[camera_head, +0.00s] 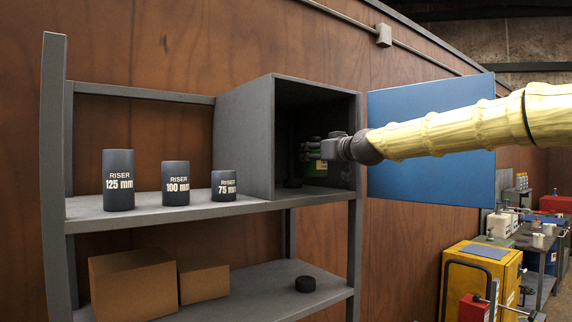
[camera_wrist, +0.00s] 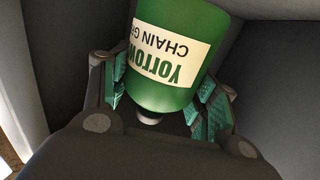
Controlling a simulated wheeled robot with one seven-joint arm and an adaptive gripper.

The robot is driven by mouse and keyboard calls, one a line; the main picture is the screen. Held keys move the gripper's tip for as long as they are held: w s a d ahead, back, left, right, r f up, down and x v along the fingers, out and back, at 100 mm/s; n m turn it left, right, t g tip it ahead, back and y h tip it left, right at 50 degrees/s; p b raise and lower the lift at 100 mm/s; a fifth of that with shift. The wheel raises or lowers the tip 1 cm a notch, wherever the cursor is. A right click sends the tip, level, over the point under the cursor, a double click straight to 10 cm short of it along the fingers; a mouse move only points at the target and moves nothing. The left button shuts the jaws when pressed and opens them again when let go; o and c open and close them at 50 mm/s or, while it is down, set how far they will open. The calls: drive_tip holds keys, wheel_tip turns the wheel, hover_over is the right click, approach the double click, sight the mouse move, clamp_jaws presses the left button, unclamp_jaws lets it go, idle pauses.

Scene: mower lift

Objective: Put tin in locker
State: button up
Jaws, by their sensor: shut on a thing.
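The tin (camera_wrist: 168,85) is green with a cream label reading "Yorrow" and "Chain G…", upside down in the wrist view. It sits between the teal-padded fingers of my gripper (camera_wrist: 165,108), which is shut on it. My gripper (camera_head: 322,150) reaches in through the locker's open front. The locker (camera_head: 243,140) is a grey box on the upper shelf, with its blue door (camera_head: 425,190) swung open to the right. Whether the tin touches the locker floor is unclear.
Risers marked 125 mm (camera_head: 118,180), 100 mm (camera_head: 175,183) and 75 mm (camera_head: 224,186) stand left of the locker. Cardboard boxes (camera_head: 133,285) and a black puck (camera_head: 305,284) are on the lower shelf.

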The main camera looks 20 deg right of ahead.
drive_tip(key=w+a+f+p, duration=0.1)
drive_tip(key=a+p, duration=0.1)
drive_tip(key=w+a+f+p, duration=0.1)
drive_tip(key=a+p, duration=0.1)
drive_tip(key=a, duration=0.1)
drive_tip(key=w+a+f+p, duration=0.1)
drive_tip(key=a+f+p, duration=0.1)
drive_tip(key=a, duration=0.1)
drive_tip(key=shift+a, duration=0.25)
drive_tip(key=shift+w+d+f, duration=0.15)
drive_tip(key=shift+w+f, duration=0.05)
drive_tip(key=shift+f, duration=0.45)
drive_tip(key=shift+s, duration=0.15)
drive_tip(key=o, duration=1.5)
drive_tip(key=shift+f, duration=0.1)
drive_tip(key=shift+c, duration=0.2)
drive_tip(key=shift+r, duration=0.2)
